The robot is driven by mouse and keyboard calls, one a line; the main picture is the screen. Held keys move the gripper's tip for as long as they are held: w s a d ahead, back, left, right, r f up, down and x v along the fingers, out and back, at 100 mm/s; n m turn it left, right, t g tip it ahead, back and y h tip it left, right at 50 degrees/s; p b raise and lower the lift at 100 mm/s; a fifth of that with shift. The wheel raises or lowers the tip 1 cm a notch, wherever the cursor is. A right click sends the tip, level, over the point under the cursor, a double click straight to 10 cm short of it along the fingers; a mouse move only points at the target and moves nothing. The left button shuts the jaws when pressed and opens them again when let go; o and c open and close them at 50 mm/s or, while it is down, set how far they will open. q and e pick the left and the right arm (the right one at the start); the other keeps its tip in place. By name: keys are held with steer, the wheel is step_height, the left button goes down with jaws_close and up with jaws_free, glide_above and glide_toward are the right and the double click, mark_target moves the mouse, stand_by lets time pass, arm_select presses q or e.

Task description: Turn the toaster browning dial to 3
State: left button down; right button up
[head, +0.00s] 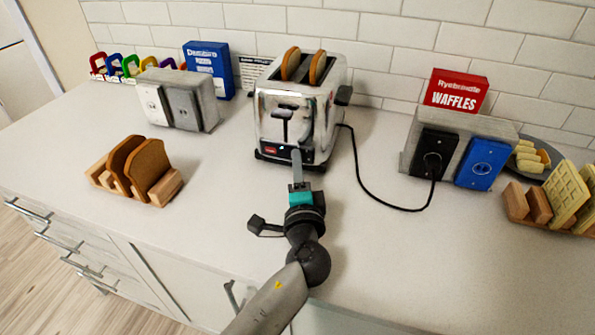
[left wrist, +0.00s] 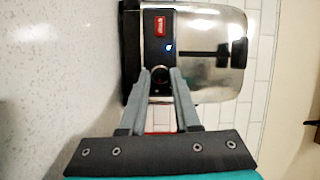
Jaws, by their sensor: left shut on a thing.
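The toaster (head: 287,110) is chrome and stands on the counter with two slices of bread in its top slots. In the left wrist view the toaster (left wrist: 215,55) appears turned sideways, with a red label and a small blue light on its dark front strip. My left gripper (head: 296,155) reaches the toaster's lower front. My right gripper is not in view.
A black cord (head: 370,200) runs from the toaster to a black outlet on the grey block (head: 458,148) at right. A wooden rack with bread (head: 138,170) stands at left. A waffle rack (head: 550,205) is at far right. The counter front is clear.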

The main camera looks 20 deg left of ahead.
arm_select(q)
steer(key=shift+m, duration=0.4)
steer(key=c, duration=0.6)
jaws_free()
steer(key=b+v, duration=0.1)
steer(key=v, duration=1.1)
steer(key=shift+f, duration=0.15)
